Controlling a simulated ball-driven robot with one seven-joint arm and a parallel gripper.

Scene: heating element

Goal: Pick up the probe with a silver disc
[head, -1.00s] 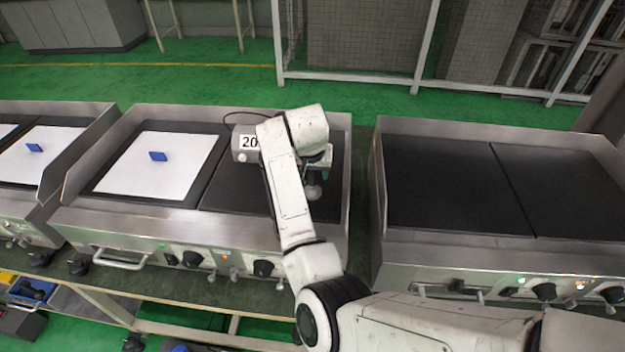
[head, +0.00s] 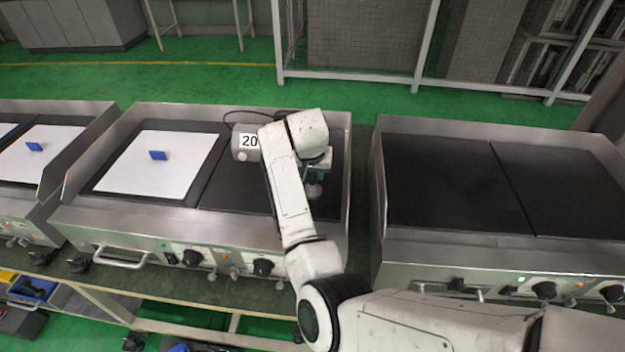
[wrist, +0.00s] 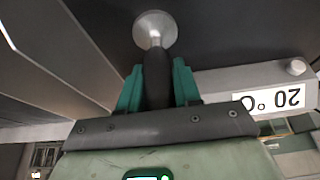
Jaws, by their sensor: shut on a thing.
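The probe has a round silver disc (wrist: 155,30) on a short metal neck and a black handle (wrist: 157,78). In the wrist view my gripper (wrist: 157,85) has its green fingers on both sides of the black handle, shut on it. The disc sticks out beyond the fingertips over the dark plate. In the head view my gripper (head: 314,172) is over the right dark plate of the middle griddle, and the disc (head: 314,190) shows small below it. I cannot tell whether the disc touches the plate.
A grey meter box (head: 240,155) reading 20 stands left of my gripper, with a black cable behind it. A white sheet (head: 135,178) with a blue block (head: 158,156) lies on the left plate. The griddle's raised steel wall (head: 347,160) is close on the right.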

